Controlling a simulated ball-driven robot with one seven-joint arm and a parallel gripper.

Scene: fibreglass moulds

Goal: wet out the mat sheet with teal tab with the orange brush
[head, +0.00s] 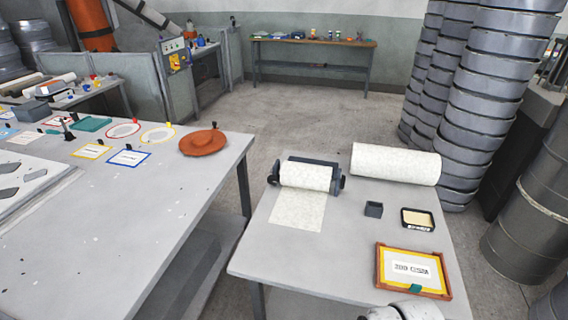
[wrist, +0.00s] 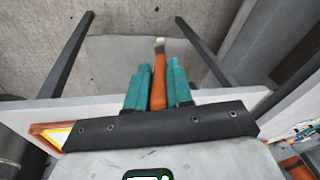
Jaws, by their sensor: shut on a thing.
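The mat sheet with teal tab (head: 413,267) lies flat in a brown-orange tray (head: 379,267) at the front right of the right table. It has a yellow border and a printed label, and its teal tab (head: 415,288) is on the near side. In the wrist view, my gripper (wrist: 158,72) has teal fingers shut on the orange brush (wrist: 158,96), whose pale tip points away from me. The tray's corner (wrist: 42,129) shows at the left there, apart from the brush. In the head view, the gripper and brush are out of sight.
On the right table (head: 300,256) are a mat roll on a dispenser (head: 312,176), a large white roll (head: 395,163), a small grey cup (head: 374,209) and a black-rimmed tray (head: 402,218). The left table holds other tabbed sheets and a brown round mould (head: 203,142). Stacked grey drums (head: 480,100) stand at right.

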